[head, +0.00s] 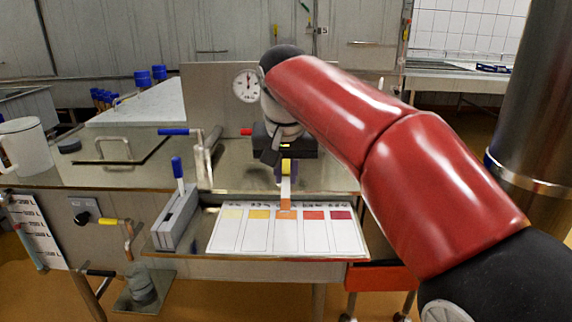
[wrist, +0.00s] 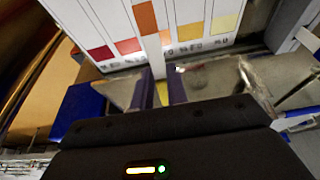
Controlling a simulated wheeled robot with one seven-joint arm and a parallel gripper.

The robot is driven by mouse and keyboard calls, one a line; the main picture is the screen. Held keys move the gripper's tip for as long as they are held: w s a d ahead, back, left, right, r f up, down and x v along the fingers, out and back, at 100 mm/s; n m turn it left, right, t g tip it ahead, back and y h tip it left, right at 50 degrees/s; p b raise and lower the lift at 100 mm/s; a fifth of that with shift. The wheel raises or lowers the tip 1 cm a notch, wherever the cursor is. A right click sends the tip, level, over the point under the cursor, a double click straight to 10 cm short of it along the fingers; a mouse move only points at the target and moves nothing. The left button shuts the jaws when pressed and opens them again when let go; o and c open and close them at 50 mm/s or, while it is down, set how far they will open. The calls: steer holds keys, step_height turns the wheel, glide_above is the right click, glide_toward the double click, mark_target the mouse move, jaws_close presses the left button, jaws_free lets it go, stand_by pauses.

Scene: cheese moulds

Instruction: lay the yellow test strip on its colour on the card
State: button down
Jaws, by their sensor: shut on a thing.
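My gripper (head: 287,168) is shut on the test strip, which points down and forward over the card. The strip is white (head: 286,188) with a yellow held end and an orange pad at its far end; in the wrist view the pad (wrist: 145,18) and white body show between the fingers (wrist: 160,92). The white colour card (head: 298,239) has a row of swatches, pale yellow at left through orange in the middle to crimson at right. The strip lies over the middle orange column, partly covering its swatch. I cannot tell whether it touches the card.
The card lies on a metal shelf (head: 190,250) at the bench front. A grey holder (head: 177,219) with a blue-handled tool stands left of it. A steel panel with a dial (head: 247,85) rises behind. A white jug (head: 24,147) stands far left.

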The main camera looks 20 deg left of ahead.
mark_target(286, 185)
steer(key=shift+f, duration=2.15)
steer(key=shift+f+b, duration=1.35)
steer(key=shift+b, duration=0.05)
steer(key=c, duration=1.3)
jaws_free()
steer(key=p+v, duration=0.1)
steer(key=v, duration=0.7)
steer(key=shift+f, duration=0.1)
